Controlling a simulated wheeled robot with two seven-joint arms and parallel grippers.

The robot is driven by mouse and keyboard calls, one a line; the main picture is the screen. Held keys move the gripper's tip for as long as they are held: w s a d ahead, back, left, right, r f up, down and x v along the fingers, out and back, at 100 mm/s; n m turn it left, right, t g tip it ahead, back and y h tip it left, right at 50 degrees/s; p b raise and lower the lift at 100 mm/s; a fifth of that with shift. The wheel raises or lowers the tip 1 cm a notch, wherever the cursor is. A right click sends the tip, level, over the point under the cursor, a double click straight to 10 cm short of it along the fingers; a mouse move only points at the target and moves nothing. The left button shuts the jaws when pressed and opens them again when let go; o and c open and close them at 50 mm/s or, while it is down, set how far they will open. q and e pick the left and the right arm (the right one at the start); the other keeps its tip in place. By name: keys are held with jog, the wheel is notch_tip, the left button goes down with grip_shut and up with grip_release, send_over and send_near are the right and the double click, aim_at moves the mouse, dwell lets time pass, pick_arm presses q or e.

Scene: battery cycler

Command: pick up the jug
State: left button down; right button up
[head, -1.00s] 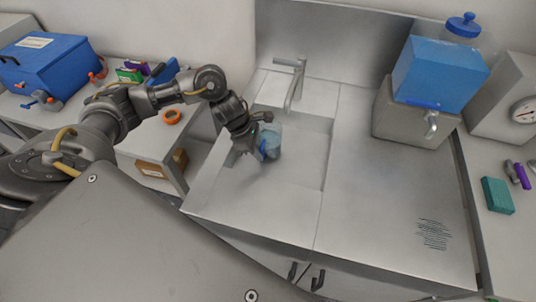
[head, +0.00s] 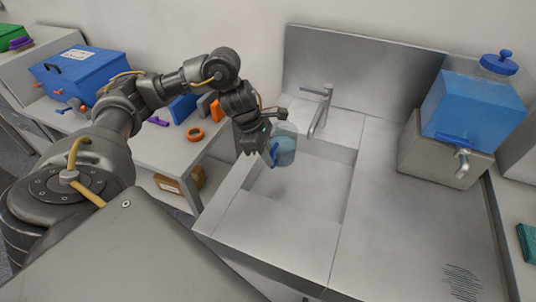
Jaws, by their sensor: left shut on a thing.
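The jug (head: 286,149) is a clear vessel with bluish contents and a blue handle. It is at the left part of the sink (head: 324,180), below and left of the tap. My left gripper (head: 268,153) is shut on the jug at its handle side, and its fingertips are partly hidden. The jug looks upright. I cannot tell how far its base is above the sink floor. My right gripper is not in view.
A tap (head: 320,110) rises behind the sink, close to the jug's right. A blue water dispenser (head: 473,105) stands on a grey block at the right. A blue box (head: 84,72) and an orange ring (head: 195,134) are on the left bench.

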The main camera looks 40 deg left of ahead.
pick_arm(q)
jog(key=shift+r, duration=2.4)
